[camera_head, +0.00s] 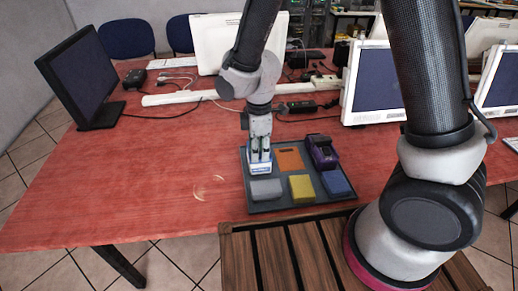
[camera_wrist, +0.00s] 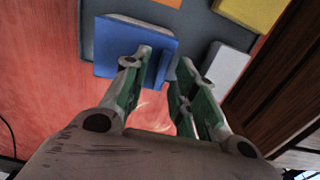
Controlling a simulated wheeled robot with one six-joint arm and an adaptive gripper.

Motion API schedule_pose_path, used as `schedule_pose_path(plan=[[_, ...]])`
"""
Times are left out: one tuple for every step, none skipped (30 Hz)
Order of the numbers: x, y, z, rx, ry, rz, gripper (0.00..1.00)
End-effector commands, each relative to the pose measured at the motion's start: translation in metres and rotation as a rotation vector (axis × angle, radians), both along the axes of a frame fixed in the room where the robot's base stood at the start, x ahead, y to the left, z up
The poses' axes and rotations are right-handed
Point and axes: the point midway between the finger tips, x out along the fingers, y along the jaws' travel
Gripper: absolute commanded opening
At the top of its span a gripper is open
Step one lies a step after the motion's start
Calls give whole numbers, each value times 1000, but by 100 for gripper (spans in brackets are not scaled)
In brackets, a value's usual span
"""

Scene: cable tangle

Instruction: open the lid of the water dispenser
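My gripper (camera_head: 260,149) points down over the back left of a dark tray (camera_head: 293,207). Below it is a small white and blue box (camera_head: 260,169), the likeliest water dispenser, though I cannot be sure. In the wrist view, the box shows a flat blue top (camera_wrist: 125,45) with a raised blue ridge. My two green-padded fingers (camera_wrist: 163,62) are apart, with the ridge between their tips. I cannot tell whether they touch it. The top looks flat and closed. The fingers hide part of it.
The tray also holds an orange block (camera_head: 289,159), a purple device (camera_head: 323,152), and grey (camera_head: 266,189), yellow (camera_head: 301,187) and blue (camera_head: 336,184) blocks. The red table (camera_head: 130,190) is clear at left. Cables and a white bar (camera_head: 180,97) lie behind; monitors (camera_head: 82,78) stand around.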

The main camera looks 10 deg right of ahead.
Motion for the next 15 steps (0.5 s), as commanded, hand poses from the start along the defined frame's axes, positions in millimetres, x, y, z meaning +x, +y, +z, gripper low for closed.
schedule_pose_path(plan=[[0,0,0,0,0,0,15],[0,0,0,0,0,0,9],[0,0,0,0,0,0,2],[0,0,0,0,0,0,0],[0,0,0,0,0,0,0],[0,0,0,0,0,0,0],[0,0,0,0,0,0,0],[0,0,0,0,0,0,0],[0,0,0,0,0,0,0],[0,0,0,0,0,0,0],[0,0,0,0,0,0,0],[0,0,0,0,2,0,0],[0,0,1,0,3,-1,0],[0,0,1,0,6,-1,0],[1,0,1,0,12,-3,0]])
